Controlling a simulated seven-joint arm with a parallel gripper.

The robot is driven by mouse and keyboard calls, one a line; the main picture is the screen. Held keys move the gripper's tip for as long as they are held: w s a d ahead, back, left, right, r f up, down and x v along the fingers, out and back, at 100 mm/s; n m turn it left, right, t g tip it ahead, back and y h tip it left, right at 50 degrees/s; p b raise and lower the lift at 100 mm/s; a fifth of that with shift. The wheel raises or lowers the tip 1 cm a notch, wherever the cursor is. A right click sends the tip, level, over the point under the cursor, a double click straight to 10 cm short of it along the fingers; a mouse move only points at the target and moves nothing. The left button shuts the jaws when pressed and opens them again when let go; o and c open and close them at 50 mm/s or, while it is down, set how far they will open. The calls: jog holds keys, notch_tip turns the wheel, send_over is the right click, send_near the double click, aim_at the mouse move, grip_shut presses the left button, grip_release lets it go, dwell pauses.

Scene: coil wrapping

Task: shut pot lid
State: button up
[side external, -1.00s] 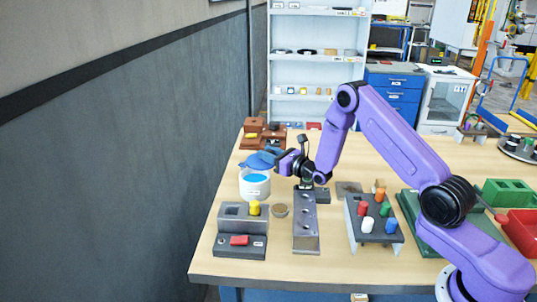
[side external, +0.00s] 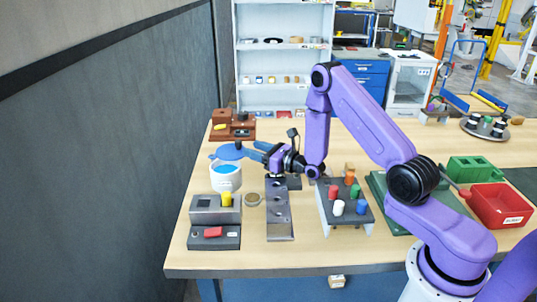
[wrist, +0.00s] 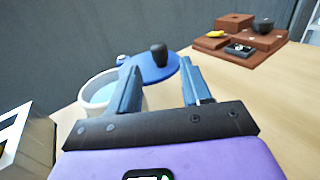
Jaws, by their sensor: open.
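The pot (side external: 226,184) is a white cylinder with a light blue inside, at the left of the table in the side view. It also shows left of my fingers in the wrist view (wrist: 93,107). Its blue lid (side external: 227,153) is open, raised at the pot's far side. In the wrist view the lid (wrist: 150,72) is a flat blue disc with a dark knob (wrist: 158,54). My gripper (side external: 251,149) is open and empty, just right of the lid. In the wrist view the knob appears ahead, between my fingertips (wrist: 158,66). Contact with the lid cannot be told.
A grey block with a yellow peg (side external: 227,199) stands in front of the pot. A grey bar with holes (side external: 279,220) and a rack of coloured pegs (side external: 345,212) lie to the right. A brown stepped block (side external: 232,128) sits behind. The wall is at the left.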

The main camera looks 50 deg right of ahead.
jog(key=shift+v, duration=2.4)
jog(key=shift+o, duration=0.2)
